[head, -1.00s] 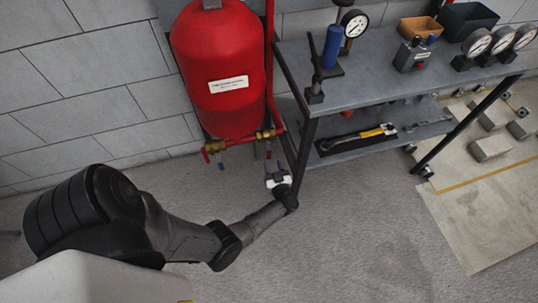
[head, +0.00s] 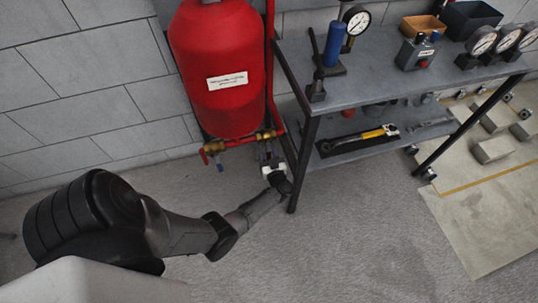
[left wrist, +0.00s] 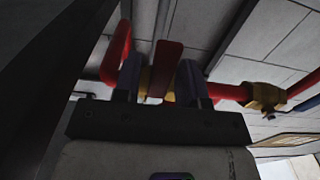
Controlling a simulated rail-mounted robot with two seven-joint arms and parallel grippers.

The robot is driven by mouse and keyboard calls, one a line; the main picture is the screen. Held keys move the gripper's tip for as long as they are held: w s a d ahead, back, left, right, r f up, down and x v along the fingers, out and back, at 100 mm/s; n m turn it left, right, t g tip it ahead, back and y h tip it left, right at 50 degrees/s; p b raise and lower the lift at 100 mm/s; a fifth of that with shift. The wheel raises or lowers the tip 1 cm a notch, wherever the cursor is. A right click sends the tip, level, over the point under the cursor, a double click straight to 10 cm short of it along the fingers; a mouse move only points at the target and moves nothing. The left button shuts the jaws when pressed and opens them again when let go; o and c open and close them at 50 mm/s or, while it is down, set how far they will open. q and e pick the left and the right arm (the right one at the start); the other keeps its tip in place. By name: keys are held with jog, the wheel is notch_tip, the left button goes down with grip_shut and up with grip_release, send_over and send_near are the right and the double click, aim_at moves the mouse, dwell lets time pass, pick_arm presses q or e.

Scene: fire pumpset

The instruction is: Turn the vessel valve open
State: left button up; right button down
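The vessel is a red tank (head: 222,70) with a white label, standing against the wall. A pipe with brass valves runs under it: one valve (head: 215,147) at the left with a blue handle (head: 220,167) hanging down, another (head: 265,135) at the right. My left gripper (head: 268,158) is just below the right valve. In the left wrist view its two fingers (left wrist: 161,82) stand apart, with a red lever (left wrist: 168,60) and brass valve body between or just beyond them; contact cannot be told. My right gripper is not in view.
A grey metal bench (head: 375,88) stands close to the right of my left gripper, its leg (head: 303,165) nearby. It carries gauges, a blue cylinder (head: 333,45) and bins; a yellow-handled wrench (head: 375,133) lies on its lower shelf. The floor in front is clear.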

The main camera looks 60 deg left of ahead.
pick_arm(q)
grip_shut()
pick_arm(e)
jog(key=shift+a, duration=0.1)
